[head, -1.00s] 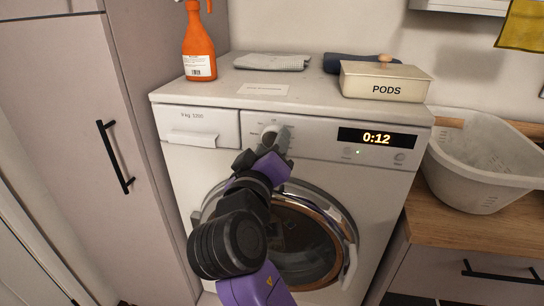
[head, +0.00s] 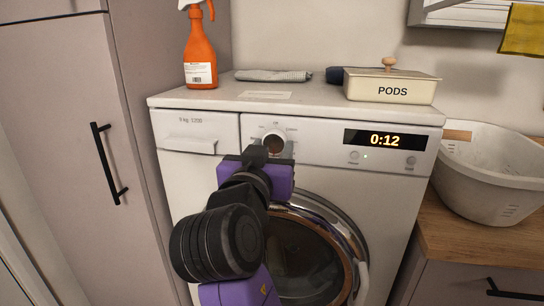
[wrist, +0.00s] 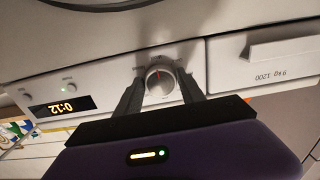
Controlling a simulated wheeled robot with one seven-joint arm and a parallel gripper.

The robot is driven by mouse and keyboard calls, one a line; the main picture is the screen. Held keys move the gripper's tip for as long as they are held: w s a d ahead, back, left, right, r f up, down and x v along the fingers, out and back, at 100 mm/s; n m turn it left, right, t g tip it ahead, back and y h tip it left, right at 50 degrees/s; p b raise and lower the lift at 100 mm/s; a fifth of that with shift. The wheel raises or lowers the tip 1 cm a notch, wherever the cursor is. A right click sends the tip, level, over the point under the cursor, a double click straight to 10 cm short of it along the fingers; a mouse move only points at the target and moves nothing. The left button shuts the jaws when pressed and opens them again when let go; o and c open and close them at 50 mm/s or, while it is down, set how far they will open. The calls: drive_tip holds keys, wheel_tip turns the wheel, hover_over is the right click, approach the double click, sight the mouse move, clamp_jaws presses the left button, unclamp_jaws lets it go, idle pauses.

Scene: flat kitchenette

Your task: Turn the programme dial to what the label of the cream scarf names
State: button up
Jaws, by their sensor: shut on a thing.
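The programme dial (head: 274,142) is a round knob on the washing machine's front panel. Small words stand around it, too small to read surely. It also shows in the wrist view (wrist: 160,80), upside down, with a red mark on its face. My gripper (wrist: 160,86) is shut on the dial, one dark finger on each side. In the head view my gripper (head: 257,158) covers the dial's lower edge. A folded pale grey cloth (head: 272,76) lies on the machine's top. I cannot tell whether it is the cream scarf, and I see no readable label on it.
The washing machine's display (head: 383,139) reads 0:12. On top stand an orange spray bottle (head: 200,55), a cream PODS box (head: 391,88), a dark blue cloth (head: 334,75) and a flat white card (head: 265,95). A white basket (head: 490,175) stands on the right counter.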

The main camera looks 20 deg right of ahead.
drive_tip(key=shift+f, duration=0.15)
idle(0.3)
drive_tip(key=o, duration=1.3)
drive_tip(key=shift+a, duration=0.1)
drive_tip(key=v, duration=0.7)
drive_tip(key=shift+s+a, duration=0.2)
drive_tip(key=shift+s, duration=0.1)
